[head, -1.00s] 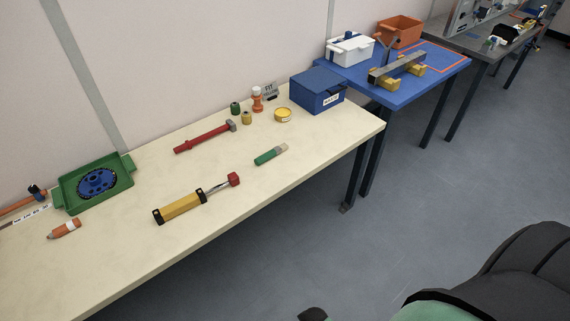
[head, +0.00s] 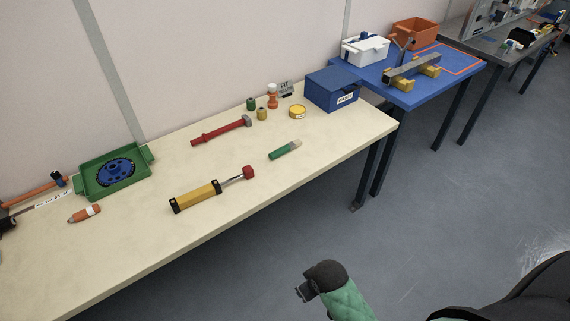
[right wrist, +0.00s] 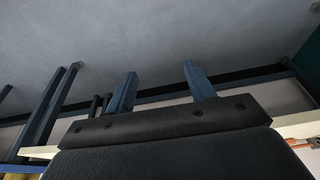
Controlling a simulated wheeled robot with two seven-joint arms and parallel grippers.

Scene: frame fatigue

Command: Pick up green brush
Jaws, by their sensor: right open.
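The green brush (head: 285,150) lies on the cream table (head: 330,150) near its front edge, in the middle of the head view. Its green handle points to the lower left and its pale tip to the upper right. My right gripper (head: 303,291) shows at the bottom of the head view, in front of the table and apart from the brush. In the right wrist view my right gripper (right wrist: 160,85) has its two fingers spread, with nothing between them. The brush is not seen there. My left gripper is out of view.
A yellow-and-black tool (head: 208,193) with a red end lies left of the brush. A red hammer (head: 222,130), small jars, a yellow tin (head: 297,111) and a blue box (head: 332,89) are behind it. The table around the brush is clear.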

